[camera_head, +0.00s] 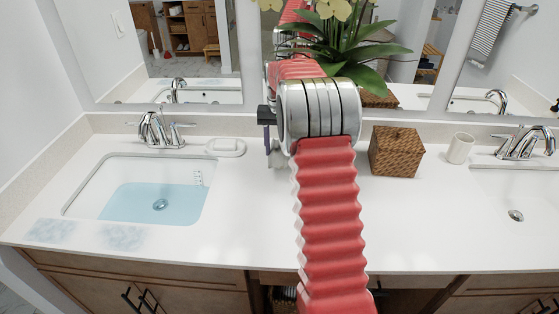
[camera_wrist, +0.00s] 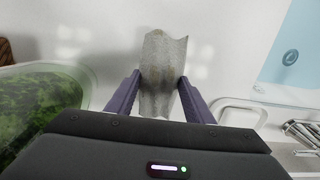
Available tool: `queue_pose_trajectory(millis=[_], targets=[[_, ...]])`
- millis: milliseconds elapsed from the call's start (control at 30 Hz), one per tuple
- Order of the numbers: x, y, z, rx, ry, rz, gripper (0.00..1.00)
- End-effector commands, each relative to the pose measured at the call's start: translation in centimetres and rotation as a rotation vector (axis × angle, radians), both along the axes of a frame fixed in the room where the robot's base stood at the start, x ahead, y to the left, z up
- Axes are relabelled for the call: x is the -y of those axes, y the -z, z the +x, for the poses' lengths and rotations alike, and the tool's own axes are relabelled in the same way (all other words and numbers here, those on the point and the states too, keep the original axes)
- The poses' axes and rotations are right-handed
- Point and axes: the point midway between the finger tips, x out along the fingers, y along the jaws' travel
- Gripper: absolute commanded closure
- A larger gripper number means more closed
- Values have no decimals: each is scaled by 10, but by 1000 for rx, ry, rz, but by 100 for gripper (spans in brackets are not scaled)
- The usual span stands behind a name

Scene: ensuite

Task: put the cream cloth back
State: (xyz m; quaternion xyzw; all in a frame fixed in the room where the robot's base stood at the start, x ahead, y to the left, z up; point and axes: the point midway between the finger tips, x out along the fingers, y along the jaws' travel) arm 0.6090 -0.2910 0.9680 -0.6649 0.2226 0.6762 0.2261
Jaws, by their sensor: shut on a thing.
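The cream cloth (camera_wrist: 163,68) is between the two purple fingers of my gripper (camera_wrist: 161,82) in the wrist view. It looks greyish-beige with faint brownish stains and hangs out past the fingertips. My gripper is shut on it. The white counter lies behind the cloth; I cannot tell whether the cloth touches it. In the head view my gripper (camera_head: 267,140) is mostly hidden behind my wrist, between the soap dish and the woven box. A small greyish part below it may be the cloth.
The left sink (camera_head: 85,187) holds blue water. Two bluish-grey smudged patches (camera_head: 123,237) mark the counter by its front edge. A white soap dish (camera_head: 225,147), woven box (camera_head: 397,151), cup (camera_head: 460,148) and potted plant (camera_head: 360,50) stand toward the back. The front middle counter is clear.

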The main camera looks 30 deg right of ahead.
Motion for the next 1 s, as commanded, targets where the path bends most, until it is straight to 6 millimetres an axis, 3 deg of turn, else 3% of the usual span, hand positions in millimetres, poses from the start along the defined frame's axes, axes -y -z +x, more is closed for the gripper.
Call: queue_pose_trajectory(millis=[133,467,800,1000], targets=[[0,13,0,1,0,-1,88],[1,15,0,1,1,-1,88],[1,49,-1,0,1,0,88],[1,51,-1,1,2,-1,88]])
